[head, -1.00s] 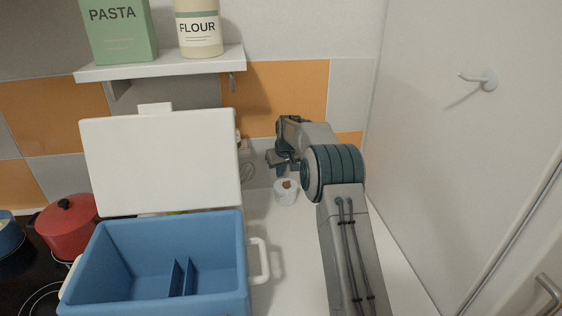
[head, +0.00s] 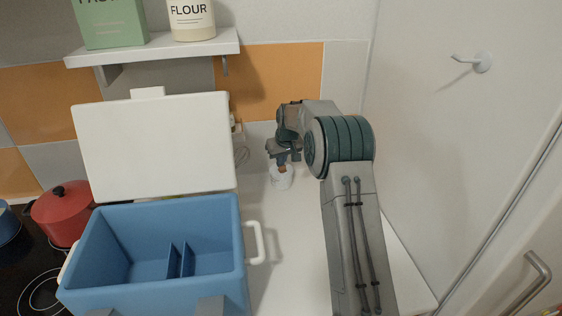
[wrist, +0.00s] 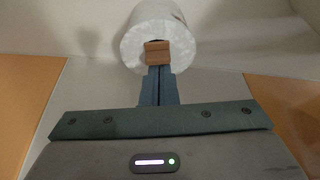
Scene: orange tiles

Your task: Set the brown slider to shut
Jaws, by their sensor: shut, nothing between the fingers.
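The brown slider (wrist: 157,52) is a small brown block in the wrist view, in front of the round face of a white cylinder (wrist: 158,22). My gripper (wrist: 158,69) is shut and empty. Its blue-grey fingertips end right at the block's near side, overlapping its lower edge in the picture. I cannot tell whether they touch. In the head view my gripper (head: 283,156) is just above the white cylinder (head: 281,179), partly hiding it. A small brown patch shows there, too small to read the slider's position.
A blue box (head: 150,285) with its white lid (head: 155,145) raised stands to the left. A red pot (head: 65,213) is on the hob. A shelf (head: 155,48) hangs above. The white counter (head: 290,245) is clear between box and arm.

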